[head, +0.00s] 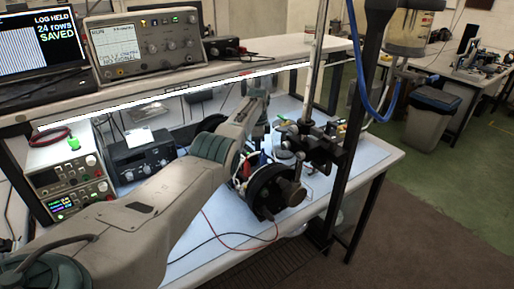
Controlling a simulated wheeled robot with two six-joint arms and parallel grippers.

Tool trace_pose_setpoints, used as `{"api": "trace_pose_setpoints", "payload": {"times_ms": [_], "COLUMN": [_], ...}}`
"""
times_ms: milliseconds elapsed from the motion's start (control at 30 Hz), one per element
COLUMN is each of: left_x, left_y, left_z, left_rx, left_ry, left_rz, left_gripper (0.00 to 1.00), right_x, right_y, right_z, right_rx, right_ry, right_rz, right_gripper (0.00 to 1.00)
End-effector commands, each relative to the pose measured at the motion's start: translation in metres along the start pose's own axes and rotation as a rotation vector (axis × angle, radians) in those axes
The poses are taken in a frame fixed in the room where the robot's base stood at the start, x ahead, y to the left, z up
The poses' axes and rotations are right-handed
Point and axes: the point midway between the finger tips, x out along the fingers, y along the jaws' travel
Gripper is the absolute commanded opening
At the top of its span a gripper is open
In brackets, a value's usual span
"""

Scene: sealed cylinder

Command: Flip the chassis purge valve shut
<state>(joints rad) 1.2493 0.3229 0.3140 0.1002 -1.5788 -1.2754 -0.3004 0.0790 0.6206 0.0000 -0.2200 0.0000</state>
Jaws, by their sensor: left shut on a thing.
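My left arm comes in from the lower left and crosses the lower bench. Its far end reaches a black round assembly (262,199) with a metal stub at its front right. My left gripper (270,160) is at the top of this assembly, small and partly hidden among cables and fittings. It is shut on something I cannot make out. I cannot pick out the chassis purge valve or its lever position for certain. A black clamp (323,146) on an upright metal rod stands just right of the assembly. My right gripper is not in view.
The blue-white bench top (195,245) has red and black leads trailing over it. Power supplies (68,178) stand on the left. An upper shelf holds a laptop (42,45) and an oscilloscope (146,45). A clear cylinder (410,30) with a blue hose hangs upper right. A grey bin (428,115) stands behind.

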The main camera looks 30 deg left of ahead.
Motion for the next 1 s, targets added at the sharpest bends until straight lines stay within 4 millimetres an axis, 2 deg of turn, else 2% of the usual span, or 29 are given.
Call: {"api": "trace_pose_setpoints", "payload": {"times_ms": [367,700,1000], "left_x": [-0.001,-0.001,-0.002], "left_y": [0.001,0.004,0.006], "left_z": [-0.007,-0.012,-0.015], "left_rx": [0.349,0.664,0.878], "left_ry": [0.001,0.0,0.001], "left_rz": [-0.001,0.0,-0.001], "left_gripper": [0.26,0.26,0.26], "right_x": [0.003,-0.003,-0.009], "right_y": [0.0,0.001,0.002], "right_z": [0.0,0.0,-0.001], "right_rx": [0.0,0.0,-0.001], "right_ry": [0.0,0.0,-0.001], "right_rz": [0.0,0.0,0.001], "right_gripper": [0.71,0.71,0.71]}}
